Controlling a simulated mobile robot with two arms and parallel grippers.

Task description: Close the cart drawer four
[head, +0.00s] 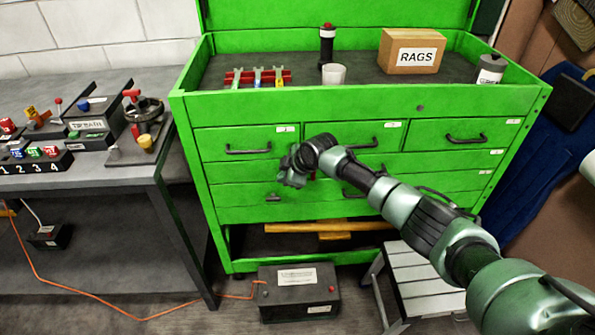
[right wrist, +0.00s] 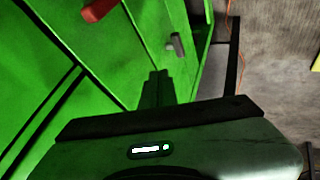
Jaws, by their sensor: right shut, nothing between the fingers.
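The green tool cart (head: 420,104) has a top row of three drawers and wider drawers below. The drawer labels are too small to read, so I cannot tell which one is drawer four. My right gripper (head: 288,174) is in front of the wider drawers at the left, and hides part of their fronts. In the right wrist view its fingers (right wrist: 158,80) are together and empty, near the green drawer fronts. A grey handle (right wrist: 177,45) and a red piece (right wrist: 100,9) show beyond the fingers. I cannot tell whether the fingertips touch the cart. My left gripper is out of view.
A RAGS box (head: 412,52), a white cup (head: 333,74) and tools are on the cart top. A workbench (head: 110,178) stands at left. A black battery box (head: 298,292) and a step stool (head: 425,285) stand on the floor before the cart.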

